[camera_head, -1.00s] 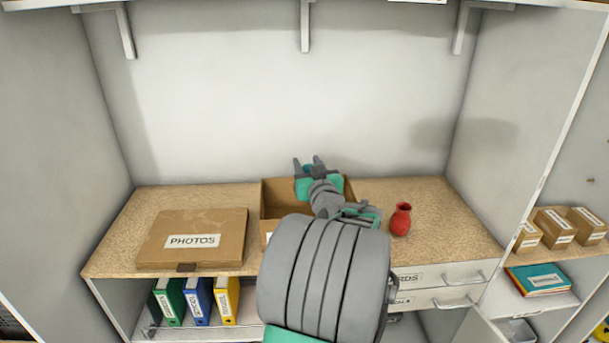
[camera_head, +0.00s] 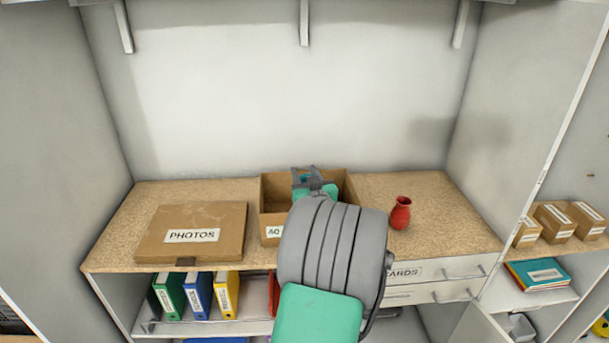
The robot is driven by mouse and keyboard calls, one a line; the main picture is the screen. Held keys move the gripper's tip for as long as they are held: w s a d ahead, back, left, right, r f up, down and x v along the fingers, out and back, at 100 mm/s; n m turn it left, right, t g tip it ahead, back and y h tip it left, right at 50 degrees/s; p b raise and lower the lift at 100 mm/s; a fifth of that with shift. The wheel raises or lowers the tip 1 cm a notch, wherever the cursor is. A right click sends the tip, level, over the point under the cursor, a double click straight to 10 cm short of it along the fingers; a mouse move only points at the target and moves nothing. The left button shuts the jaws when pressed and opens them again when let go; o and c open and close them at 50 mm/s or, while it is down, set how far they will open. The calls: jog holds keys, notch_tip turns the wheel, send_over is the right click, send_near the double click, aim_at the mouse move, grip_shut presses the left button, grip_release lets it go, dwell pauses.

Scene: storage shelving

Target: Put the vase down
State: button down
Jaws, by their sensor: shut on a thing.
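A red vase (camera_head: 400,213) stands upright on the right part of the wooden counter, clear of my gripper. My gripper (camera_head: 304,171) is over the open cardboard box at the back middle, its fingers pointing away toward the wall. It is shut on a small teal thing (camera_head: 303,179), mostly hidden by the fingers and my wrist. I cannot tell its shape, or whether it touches the box. My arm covers part of the box's front.
The open cardboard box (camera_head: 271,205) stands mid-counter. A closed box labelled PHOTOS (camera_head: 165,236) lies to its left. Counter around the red vase is free. Binders (camera_head: 198,292) stand below left. Drawers (camera_head: 435,272) and an open cabinet door are below right.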

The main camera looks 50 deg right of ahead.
jog(key=shift+f+b, duration=0.3)
jog(key=shift+b, duration=0.05)
jog(key=shift+a, duration=0.1)
jog(key=c, duration=1.2)
grip_release()
jog(key=shift+f, duration=0.1)
jog(key=o, duration=0.4)
jog(key=shift+s+f, duration=0.1)
jog(key=shift+f, duration=0.1)
jog(key=shift+c, duration=0.2)
jog(key=shift+r+p, duration=0.55)
jog(key=shift+p, duration=0.4)
jog(key=b+v, duration=0.3)
jog(key=v, duration=0.8)
jog(key=shift+s+a+r+b, duration=0.25)
jog(key=shift+s+r+b, duration=0.1)
jog(key=shift+r+b, duration=0.1)
